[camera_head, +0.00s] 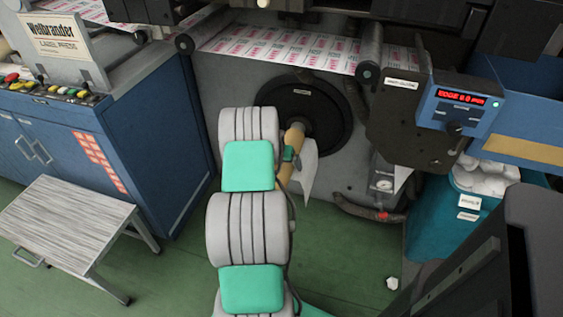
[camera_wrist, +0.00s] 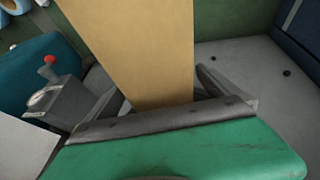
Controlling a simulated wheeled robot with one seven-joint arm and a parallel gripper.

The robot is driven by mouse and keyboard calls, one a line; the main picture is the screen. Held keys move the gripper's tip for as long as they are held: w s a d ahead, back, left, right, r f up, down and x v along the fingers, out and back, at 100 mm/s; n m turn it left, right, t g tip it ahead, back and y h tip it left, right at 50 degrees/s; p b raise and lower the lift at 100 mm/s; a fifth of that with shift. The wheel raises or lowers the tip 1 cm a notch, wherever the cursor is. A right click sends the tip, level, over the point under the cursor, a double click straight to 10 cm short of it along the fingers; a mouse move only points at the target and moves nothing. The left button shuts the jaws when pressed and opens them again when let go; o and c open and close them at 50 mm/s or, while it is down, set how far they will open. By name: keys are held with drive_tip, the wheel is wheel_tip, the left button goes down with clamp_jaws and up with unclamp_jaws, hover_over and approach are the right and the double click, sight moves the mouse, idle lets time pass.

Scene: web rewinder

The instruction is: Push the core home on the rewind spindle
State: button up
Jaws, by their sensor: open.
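The tan core (camera_head: 294,138) is in front of the black disc (camera_head: 319,105) of the rewind spindle. A short grey spindle part (camera_head: 306,127) shows between core and disc, so the core seems to stand off from it. My arm hides much of the core in the head view. In the wrist view the core (camera_wrist: 130,45) runs up from between the fingers of my gripper (camera_wrist: 157,90). The fingers are spread on either side of it; contact cannot be told. A white sheet (camera_head: 310,170) hangs beside the core.
A blue readout box (camera_head: 455,105) on a dark bracket is to the right. A teal bin (camera_head: 450,215) with white scrap stands below it. A blue cabinet (camera_head: 150,130) and a step stool (camera_head: 65,220) are at left. Hoses (camera_head: 365,210) run low on the machine.

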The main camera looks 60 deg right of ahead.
drive_tip(key=shift+d+f, duration=0.1)
drive_tip(key=shift+f, duration=0.05)
drive_tip(key=shift+c, duration=0.2)
drive_tip(key=c, duration=1.7)
drive_tip(key=shift+o, duration=0.2)
drive_tip(key=shift+d, duration=0.1)
